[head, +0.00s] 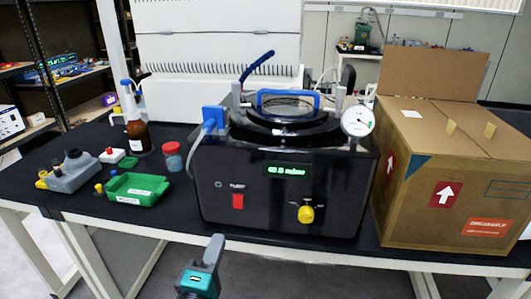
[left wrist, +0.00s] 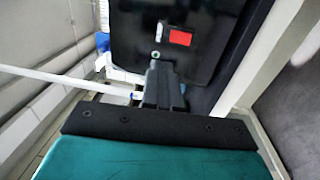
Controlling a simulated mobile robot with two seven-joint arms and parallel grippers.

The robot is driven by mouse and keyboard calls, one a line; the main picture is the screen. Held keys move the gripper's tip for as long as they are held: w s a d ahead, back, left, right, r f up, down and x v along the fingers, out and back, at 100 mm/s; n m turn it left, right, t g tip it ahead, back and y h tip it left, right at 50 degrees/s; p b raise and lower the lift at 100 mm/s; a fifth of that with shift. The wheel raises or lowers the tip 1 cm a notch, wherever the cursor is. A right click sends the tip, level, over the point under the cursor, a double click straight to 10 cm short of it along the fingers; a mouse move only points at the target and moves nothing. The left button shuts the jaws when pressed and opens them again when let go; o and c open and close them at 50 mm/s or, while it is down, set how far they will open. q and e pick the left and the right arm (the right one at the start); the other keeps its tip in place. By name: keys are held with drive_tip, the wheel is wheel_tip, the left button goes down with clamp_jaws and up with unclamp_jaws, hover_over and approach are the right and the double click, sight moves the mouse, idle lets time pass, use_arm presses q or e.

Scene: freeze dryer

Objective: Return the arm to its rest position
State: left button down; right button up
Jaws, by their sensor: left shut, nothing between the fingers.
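My left gripper (head: 214,249) shows at the bottom of the head view, in front of the table's front edge and below the freeze dryer. Its fingers are closed together with nothing held. In the left wrist view the shut fingers (left wrist: 163,78) point toward the black front of the freeze dryer (left wrist: 165,50). In the head view the freeze dryer (head: 270,200) stands on the table with a red switch (head: 238,201), a yellow knob (head: 306,214) and a lit green display. The gripper appears apart from it. My right gripper is in neither view.
A cardboard box (head: 445,170) stands right of the dryer with its flap up. A green tray (head: 136,189), a grey device (head: 72,172), a brown bottle (head: 138,136) and a red-lidded jar (head: 173,157) stand on the left. The black table (head: 100,222) has a bare front-left strip.

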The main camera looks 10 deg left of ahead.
use_arm(q)
drive_tip(key=s+a+f+m+g+h, duration=0.1)
drive_tip(key=s+a+f+m+g, duration=0.1)
drive_tip(key=s+f+m+g, duration=0.6)
drive_tip(key=s+f+m, duration=0.6)
drive_tip(key=f+m, duration=0.3)
drive_tip(key=m, duration=0.2)
drive_tip(key=shift+s+a+m, duration=0.2)
drive_tip(key=shift+s+m, duration=0.05)
drive_tip(key=shift+m, duration=0.15)
idle(0.4)
